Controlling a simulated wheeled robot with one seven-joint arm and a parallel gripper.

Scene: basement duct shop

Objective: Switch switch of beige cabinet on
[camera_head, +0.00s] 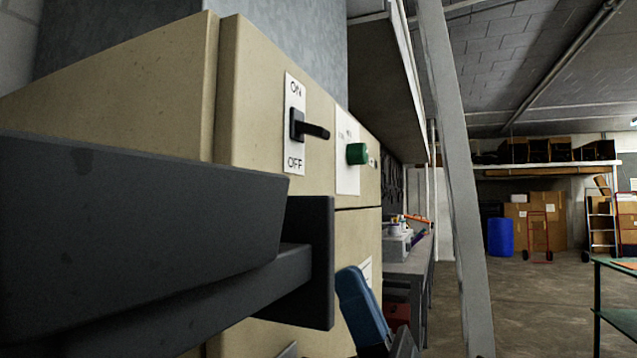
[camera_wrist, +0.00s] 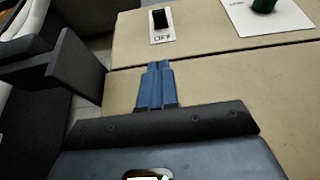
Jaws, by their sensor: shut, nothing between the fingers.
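The beige cabinet (camera_head: 258,95) fills the left of the head view, and its front also shows in the wrist view (camera_wrist: 210,75). Its black switch lever (camera_head: 312,130) sits on a white plate marked ON above and OFF below. The lever sticks out from the plate about midway between the labels. In the wrist view the switch (camera_wrist: 160,19) is at the top, above the word OFF. My gripper (camera_wrist: 157,66) has blue fingers, shut and empty, below the switch plate and apart from the lever. In the head view, part of the blue gripper (camera_head: 362,305) shows low beside the cabinet.
A green knob (camera_head: 357,153) on a second white plate is right of the switch. A cluttered workbench (camera_head: 408,266) and a slanted grey post (camera_head: 455,180) stand beyond. Open floor lies to the right.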

